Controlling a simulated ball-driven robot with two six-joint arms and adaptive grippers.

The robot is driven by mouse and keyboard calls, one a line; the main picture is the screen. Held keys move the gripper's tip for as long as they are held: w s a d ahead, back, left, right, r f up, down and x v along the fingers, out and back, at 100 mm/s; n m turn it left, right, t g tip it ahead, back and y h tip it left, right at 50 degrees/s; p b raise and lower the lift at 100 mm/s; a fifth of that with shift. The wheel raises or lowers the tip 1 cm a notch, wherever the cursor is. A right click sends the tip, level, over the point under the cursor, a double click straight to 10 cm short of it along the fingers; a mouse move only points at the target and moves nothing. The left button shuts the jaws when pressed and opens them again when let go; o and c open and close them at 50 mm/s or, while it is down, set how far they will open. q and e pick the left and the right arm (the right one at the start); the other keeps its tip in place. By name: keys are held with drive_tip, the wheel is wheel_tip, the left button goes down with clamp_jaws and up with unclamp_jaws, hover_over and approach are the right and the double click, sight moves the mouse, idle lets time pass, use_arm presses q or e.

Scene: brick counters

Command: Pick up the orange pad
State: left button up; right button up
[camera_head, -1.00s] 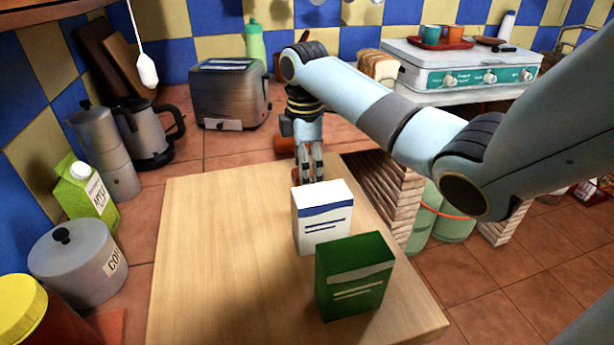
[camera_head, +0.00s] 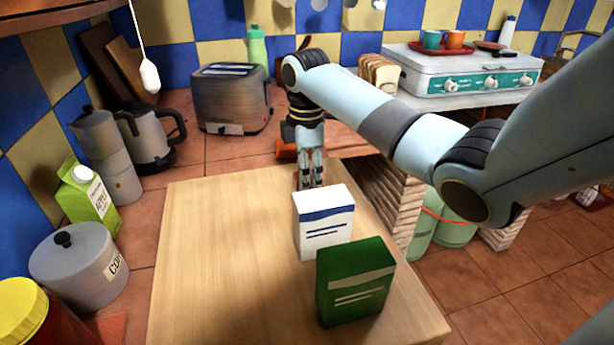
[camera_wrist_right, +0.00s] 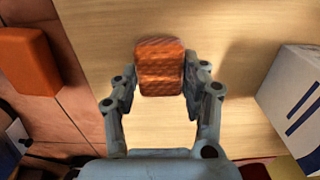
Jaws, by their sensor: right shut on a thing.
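The orange pad (camera_wrist_right: 160,66) is a small block with a textured surface. In the right wrist view it sits between the two fingers of my right gripper (camera_wrist_right: 160,85), which is shut on it from both sides. The wooden board (camera_wrist_right: 150,25) lies below the pad; I cannot tell if they touch. The pad is mostly hidden there by the fingers. My left gripper is not in view.
The green box (camera_head: 355,282) stands in front of the white box. An orange block (camera_wrist_right: 25,62) lies on the tiles beyond the board. A toaster (camera_head: 232,100) stands behind, and a kettle (camera_head: 150,138) at the left. The left half of the board is clear.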

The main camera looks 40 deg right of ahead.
wheel_tip(320, 180, up, 4)
drive_tip(key=shift+f, duration=0.2)
drive_tip(key=s+d+r, duration=0.2)
drive_tip(key=d+r, duration=0.5)
drive_tip(key=d, duration=0.4)
drive_tip(key=f+b, duration=0.5)
drive_tip(key=b, duration=0.1)
drive_tip(key=shift+s+d+f, duration=0.25)
drive_tip(key=shift+f, duration=0.15)
idle(0.7)
